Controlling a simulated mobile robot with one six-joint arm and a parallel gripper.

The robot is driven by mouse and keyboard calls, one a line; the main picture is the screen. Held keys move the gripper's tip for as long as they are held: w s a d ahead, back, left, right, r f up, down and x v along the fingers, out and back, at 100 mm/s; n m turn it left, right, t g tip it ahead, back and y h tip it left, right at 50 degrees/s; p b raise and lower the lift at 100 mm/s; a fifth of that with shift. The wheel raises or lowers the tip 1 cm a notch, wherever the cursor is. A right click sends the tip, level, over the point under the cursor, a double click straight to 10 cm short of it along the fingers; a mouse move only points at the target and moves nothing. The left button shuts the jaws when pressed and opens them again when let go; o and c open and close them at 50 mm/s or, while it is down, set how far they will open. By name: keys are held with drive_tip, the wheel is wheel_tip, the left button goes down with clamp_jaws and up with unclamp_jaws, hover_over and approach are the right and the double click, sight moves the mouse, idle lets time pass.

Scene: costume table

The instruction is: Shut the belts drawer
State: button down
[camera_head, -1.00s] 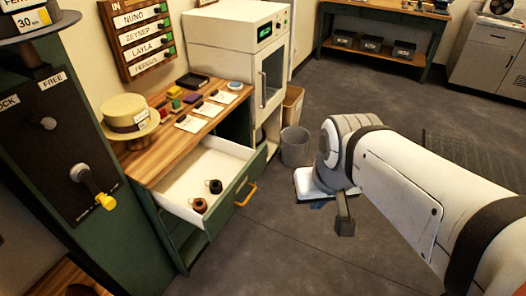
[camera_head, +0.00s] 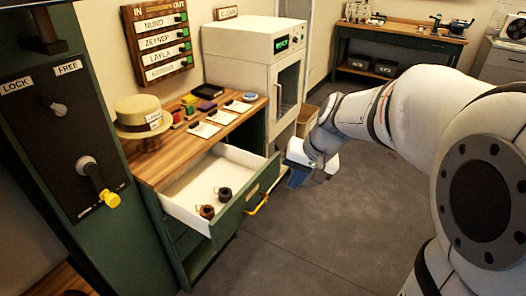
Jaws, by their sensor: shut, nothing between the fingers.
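The belts drawer (camera_head: 180,208) is pulled out of the green wooden-topped cabinet. It has a white inside, a green front and a yellow handle (camera_head: 258,204). A brown coil (camera_head: 207,212) and a black coil (camera_head: 225,193) lie in it near the front. My gripper (camera_head: 297,178) is to the right of the drawer front, apart from it in the picture. It is small and partly hidden by my wrist; it is shut and holds nothing.
The cabinet top (camera_head: 165,160) carries a straw hat (camera_head: 140,112) on a stand, cards and small coloured blocks. A white oven-like machine (camera_head: 245,55) stands behind. A lever panel (camera_head: 75,130) is at the left. The floor (camera_head: 320,235) before the drawer is clear.

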drive_tip(key=w+d+f+m+t+y+b, duration=0.1)
drive_tip(key=w+d+f+m+y+b, duration=0.15)
drive_tip(key=w+f+b, duration=0.7)
drive_tip(key=m+t+y+b, duration=0.2)
approach(265, 186)
wheel_tip(265, 186, down, 3)
drive_tip(key=a, duration=0.1)
drive_tip(key=w+a, duration=0.2)
drive_tip(key=shift+f+h, duration=0.25)
drive_tip(key=shift+f, duration=0.05)
drive_tip(key=shift+w+a, duration=0.25)
drive_tip(key=shift+a, duration=0.1)
